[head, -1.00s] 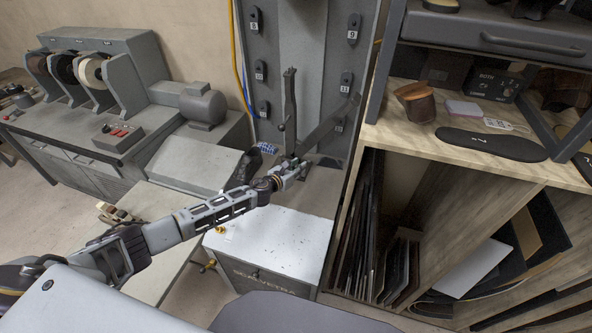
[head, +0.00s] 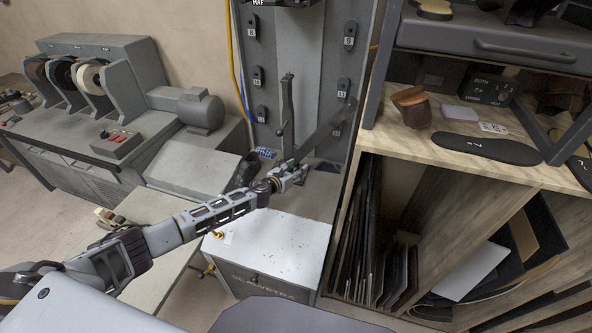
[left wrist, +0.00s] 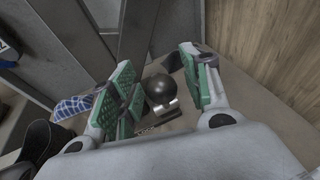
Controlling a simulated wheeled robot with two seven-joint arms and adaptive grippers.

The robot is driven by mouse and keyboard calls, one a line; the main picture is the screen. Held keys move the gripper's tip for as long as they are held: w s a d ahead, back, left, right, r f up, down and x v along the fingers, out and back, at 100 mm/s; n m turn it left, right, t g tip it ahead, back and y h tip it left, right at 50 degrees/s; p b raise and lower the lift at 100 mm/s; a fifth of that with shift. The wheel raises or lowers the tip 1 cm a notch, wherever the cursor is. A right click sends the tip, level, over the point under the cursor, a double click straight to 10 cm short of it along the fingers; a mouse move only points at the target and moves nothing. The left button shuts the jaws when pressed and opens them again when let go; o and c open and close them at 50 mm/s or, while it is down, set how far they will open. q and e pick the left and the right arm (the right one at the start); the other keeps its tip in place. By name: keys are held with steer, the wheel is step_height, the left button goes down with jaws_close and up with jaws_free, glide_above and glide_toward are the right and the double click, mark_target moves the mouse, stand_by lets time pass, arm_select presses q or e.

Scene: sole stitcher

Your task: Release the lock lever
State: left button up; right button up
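My left gripper (head: 296,173) is at the foot of the grey stitcher column, low over its base. In the left wrist view its green-padded fingers (left wrist: 165,88) are open. A dark round knob (left wrist: 159,87) with a pale metal piece below it shows between the fingers, apart from both pads; I take it for the lock lever's end. In the head view the gripper hides this spot. An upright dark lever (head: 287,100) and a slanting grey bar (head: 325,131) stand just behind the gripper. My right gripper is not in view.
A white-topped cabinet (head: 265,250) stands below my left forearm. A wooden shelf (head: 455,165) with a black sole (head: 487,147) is on the right. A grey machine with wheels (head: 95,85) is at the left. A blue checked cloth (left wrist: 75,106) lies beside the left finger.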

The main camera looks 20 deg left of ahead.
arm_select(q)
steer(key=shift+v, duration=2.05)
steer(key=v, duration=0.8)
